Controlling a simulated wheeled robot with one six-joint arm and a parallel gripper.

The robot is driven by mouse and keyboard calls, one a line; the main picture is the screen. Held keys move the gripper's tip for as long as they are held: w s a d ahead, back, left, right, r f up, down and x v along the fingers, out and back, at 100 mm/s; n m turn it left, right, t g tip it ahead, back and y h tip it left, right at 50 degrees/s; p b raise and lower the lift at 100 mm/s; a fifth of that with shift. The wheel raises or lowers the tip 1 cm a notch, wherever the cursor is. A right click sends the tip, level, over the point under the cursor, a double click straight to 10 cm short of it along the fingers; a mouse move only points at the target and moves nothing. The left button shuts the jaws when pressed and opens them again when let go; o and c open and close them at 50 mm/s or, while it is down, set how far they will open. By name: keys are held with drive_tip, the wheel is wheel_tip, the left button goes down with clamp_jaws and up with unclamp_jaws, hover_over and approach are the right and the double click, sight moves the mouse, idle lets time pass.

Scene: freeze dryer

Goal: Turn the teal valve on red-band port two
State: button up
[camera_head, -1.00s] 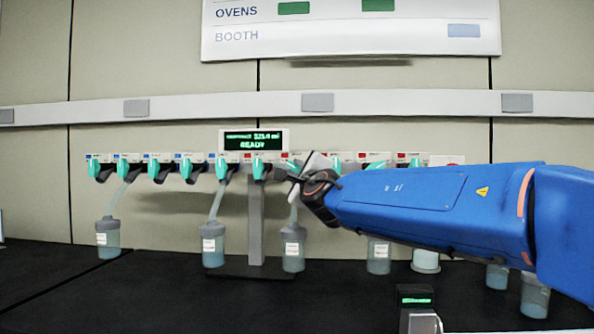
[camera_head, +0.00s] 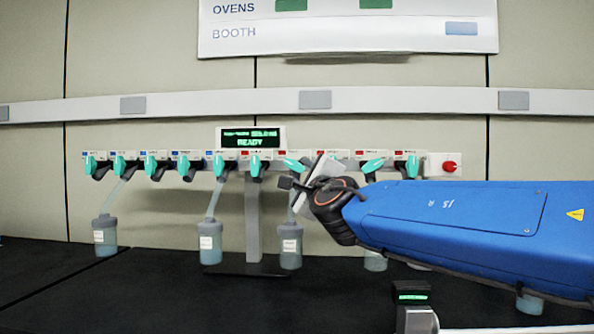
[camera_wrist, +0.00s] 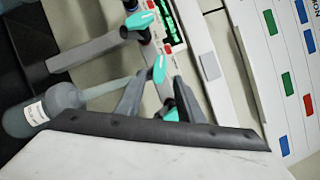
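A row of teal-handled valves runs along the manifold. The second red-band port's teal valve (camera_head: 293,164) is just left of my gripper (camera_head: 292,184) in the head view. In the wrist view this valve (camera_wrist: 159,68) appears between the tips of my two open fingers (camera_wrist: 159,82). I cannot tell whether either finger touches it. A flask (camera_head: 290,245) hangs below this port on a pale tube; it shows at the left of the wrist view (camera_wrist: 42,110). Another teal valve (camera_wrist: 170,114) is partly hidden behind the fingers. My gripper hides part of the manifold in the head view.
The display (camera_head: 250,138) reads READY above the manifold. A grey post (camera_head: 253,225) stands left of the flask. A red knob (camera_head: 449,167) is at the manifold's right end. More flasks (camera_head: 210,242) hang left. A small device (camera_head: 412,295) stands in front.

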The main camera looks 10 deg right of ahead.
drive_tip(key=v, duration=0.9)
drive_tip(key=shift+s, duration=0.35)
drive_tip(key=shift+s, duration=0.1)
